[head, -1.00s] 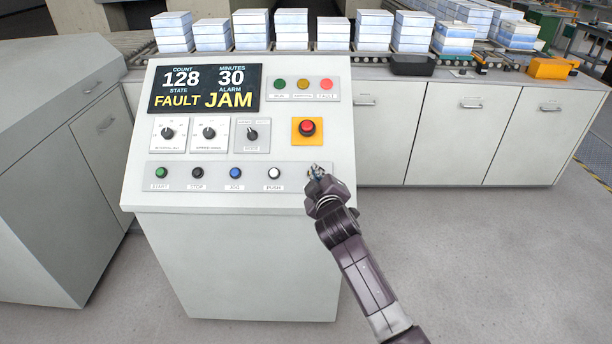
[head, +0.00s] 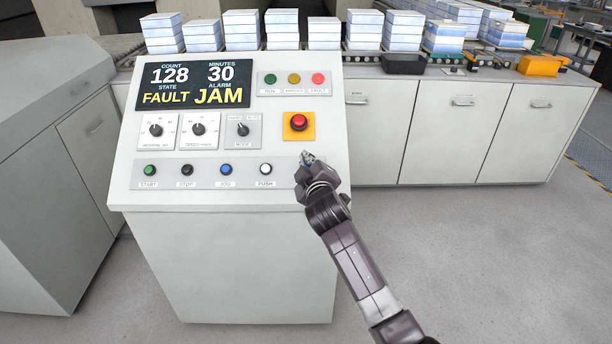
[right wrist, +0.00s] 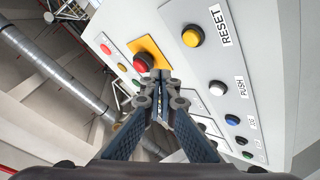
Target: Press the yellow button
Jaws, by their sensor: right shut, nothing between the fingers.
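The yellow button (right wrist: 190,37), labelled RESET, sits at the end of the panel's button row in the right wrist view. In the head view it is hidden behind my right gripper (head: 307,157). My right gripper is shut and empty, and its closed tips (right wrist: 161,76) also show in the right wrist view. There they are apart from the yellow button in the picture, below and left of it, overlapping the lower edge of the red stop button's yellow plate. Whether the tips touch the panel I cannot tell. My left gripper is not in view.
The sloped control console (head: 125,192) has a red stop button (head: 299,122) on a yellow plate (head: 287,133), a white PUSH button (head: 265,168), knobs and lamps. Its display (head: 195,83) reads FAULT and JAM. Cabinets (head: 470,140) and stacks on a conveyor stand behind. Floor at right is clear.

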